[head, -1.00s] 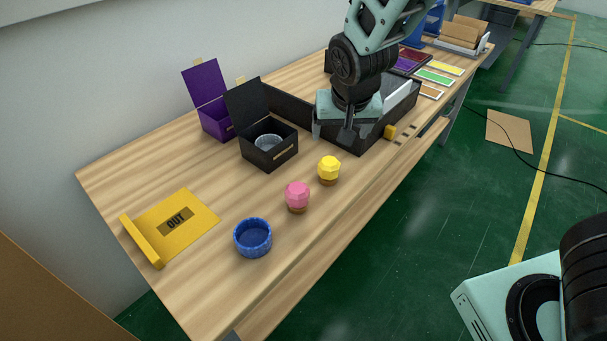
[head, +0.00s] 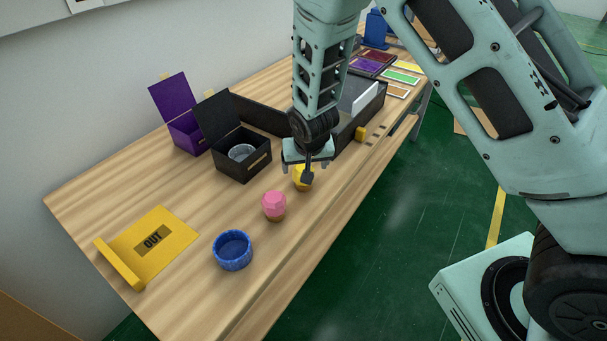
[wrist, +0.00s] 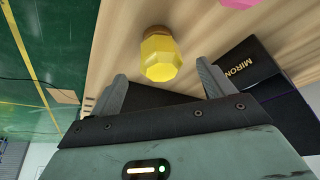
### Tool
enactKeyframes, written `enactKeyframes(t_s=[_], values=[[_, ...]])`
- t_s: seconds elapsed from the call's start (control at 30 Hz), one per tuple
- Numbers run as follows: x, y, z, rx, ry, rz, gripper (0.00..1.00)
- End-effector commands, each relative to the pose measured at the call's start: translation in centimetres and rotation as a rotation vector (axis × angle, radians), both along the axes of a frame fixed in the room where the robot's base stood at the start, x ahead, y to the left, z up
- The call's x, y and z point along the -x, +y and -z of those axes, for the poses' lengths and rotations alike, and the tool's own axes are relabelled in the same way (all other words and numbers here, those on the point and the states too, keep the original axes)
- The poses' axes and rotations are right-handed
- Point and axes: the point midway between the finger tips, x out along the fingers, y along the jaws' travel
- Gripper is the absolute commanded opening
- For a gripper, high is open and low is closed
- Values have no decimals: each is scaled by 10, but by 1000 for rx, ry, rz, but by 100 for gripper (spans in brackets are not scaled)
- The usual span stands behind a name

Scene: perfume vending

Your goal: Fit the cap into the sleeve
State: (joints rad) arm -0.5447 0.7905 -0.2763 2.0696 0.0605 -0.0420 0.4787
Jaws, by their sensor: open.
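A yellow faceted cap (head: 298,178) with a brown base stands on the table, partly hidden by my gripper (head: 306,168). In the wrist view the yellow cap (wrist: 160,57) lies ahead of and between the two spread fingers of my gripper (wrist: 163,82), which is open and empty. A pink faceted cap (head: 274,204) stands just left and nearer. A blue round open cup (head: 232,250) sits further left. A clear round sleeve-like ring (head: 241,152) sits inside an open black box (head: 243,169). I cannot tell which round piece is the sleeve.
A purple open box (head: 186,132) stands behind the black box. A yellow plate marked OUT (head: 180,225) lies at the left. A long black tray (head: 360,120) is behind my gripper. Bare table (head: 110,190) shows at the left.

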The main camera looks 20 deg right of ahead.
Motion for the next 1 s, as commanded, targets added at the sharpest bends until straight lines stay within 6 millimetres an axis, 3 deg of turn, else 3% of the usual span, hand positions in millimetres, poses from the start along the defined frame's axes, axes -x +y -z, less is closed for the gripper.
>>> enactKeyframes(t_s=[0.3,0.57,0.73,0.87,1.0], values=[[-13,-2,31,2,2,1,81],[-14,-1,33,1,1,0,81],[-14,-1,33,1,1,0,34],[-14,-1,32,1,1,0,28],[-14,-1,32,1,1,0,27]])
